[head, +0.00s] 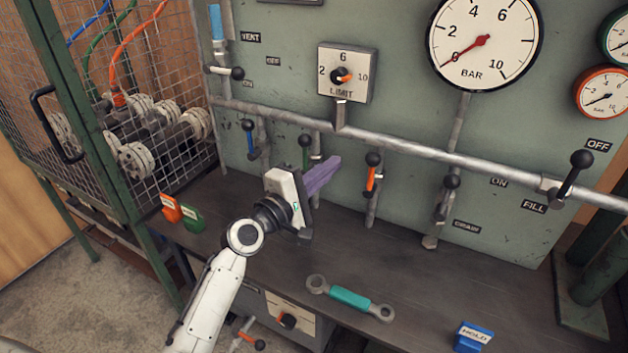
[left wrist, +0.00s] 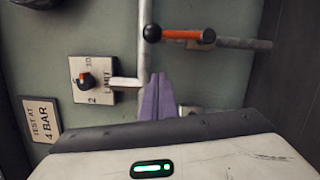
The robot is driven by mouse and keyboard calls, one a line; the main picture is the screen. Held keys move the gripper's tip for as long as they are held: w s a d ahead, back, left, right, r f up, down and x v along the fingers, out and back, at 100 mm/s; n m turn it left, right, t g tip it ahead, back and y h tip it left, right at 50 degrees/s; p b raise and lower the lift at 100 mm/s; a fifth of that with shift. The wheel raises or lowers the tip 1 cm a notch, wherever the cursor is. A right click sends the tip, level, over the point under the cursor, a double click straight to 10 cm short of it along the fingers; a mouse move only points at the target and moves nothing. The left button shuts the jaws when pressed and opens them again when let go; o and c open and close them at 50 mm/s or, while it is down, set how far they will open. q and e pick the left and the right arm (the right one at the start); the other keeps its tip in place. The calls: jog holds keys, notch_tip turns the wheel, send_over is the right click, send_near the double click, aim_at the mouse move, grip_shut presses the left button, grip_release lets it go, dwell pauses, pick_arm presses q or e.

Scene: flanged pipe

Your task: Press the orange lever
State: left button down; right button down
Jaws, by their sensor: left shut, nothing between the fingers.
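The orange lever (head: 371,178) has a black ball at its top and stands on a thin vertical pipe below the main pipe. In the left wrist view the orange lever (left wrist: 180,34) lies across the top, with a black knob at each end. My left gripper (head: 335,163) has purple fingers and is shut and empty, to the left of the lever and apart from it. In the left wrist view the shut fingers (left wrist: 158,82) point toward the pipe, below the lever. The right gripper is not in view.
A green lever (head: 306,150) is partly behind my fingers, and a blue lever (head: 250,138) is further left. The LIMIT box (head: 346,72) is above the main pipe (head: 430,153). A wrench (head: 350,298) and a blue HOLD block (head: 473,337) lie on the bench (head: 420,275).

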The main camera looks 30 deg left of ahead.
aim_at(372, 175)
pick_arm(q)
jog(key=shift+x, duration=0.95)
jog(key=shift+s+d+r+p, duration=0.1)
jog(key=shift+d+r+p, duration=0.15)
jog(key=shift+d, duration=0.7)
jog(key=shift+s+d+r+p, duration=0.1)
jog(key=shift+d+p, duration=0.1)
jog(key=shift+d, duration=0.75)
